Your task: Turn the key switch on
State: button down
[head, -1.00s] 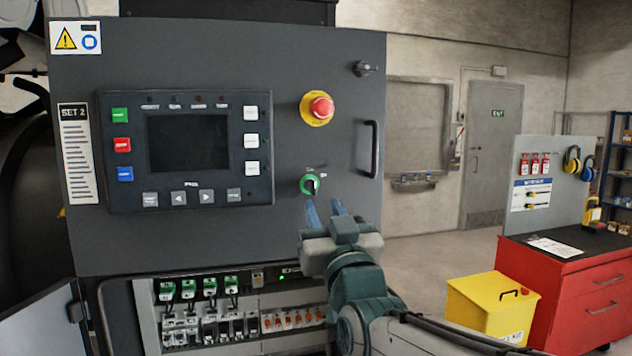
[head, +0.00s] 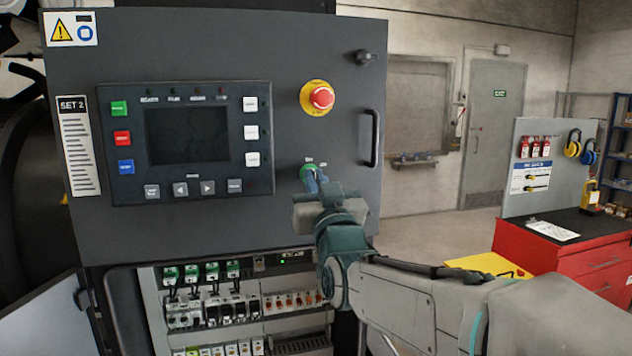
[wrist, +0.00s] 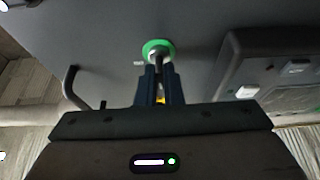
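The key switch has a green ring and a small dark-grey lever. It sits on the grey panel door below the red emergency stop button (head: 321,97). In the head view my fingers cover most of it, and part of the ring (head: 307,171) shows. My gripper (head: 315,177) reaches up to it from below. In the wrist view the green ring (wrist: 158,46) is just beyond my fingertips (wrist: 160,69). The two blue fingers stand close together with a narrow gap, one on each side of the lever. They appear shut on it. The lever's exact angle is mostly hidden.
A control display (head: 187,135) with buttons is to the left of the switch. A door handle (head: 371,138) stands out to the right. An open compartment with breakers (head: 215,310) lies below. A red cabinet (head: 560,255) and yellow box (head: 490,264) are at the right.

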jog(key=shift+f+m+b, duration=0.1)
jog(key=shift+m+b, duration=0.2)
jog(key=shift+b, duration=0.15)
jog(key=shift+a+r+m+g+h+b, duration=0.1)
jog(key=shift+m+g+h+b, duration=0.3)
jog(key=shift+m+h, duration=1.55)
jog(key=shift+r+m+g+h+b, duration=0.1)
jog(key=shift+m+h+b, duration=0.55)
jog(key=shift+m, duration=2.6)
jog(key=shift+a+m+g+h+b, duration=0.15)
jog(key=shift+m+h+b, duration=0.35)
jog(key=shift+m+h, duration=1.4)
jog(key=shift+d+m+y, duration=0.15)
jog(key=shift+m+y, duration=0.55)
jog(key=shift+m, duration=0.2)
jog(key=c, duration=1.6)
grip_release()
jog(key=shift+o, duration=0.2)
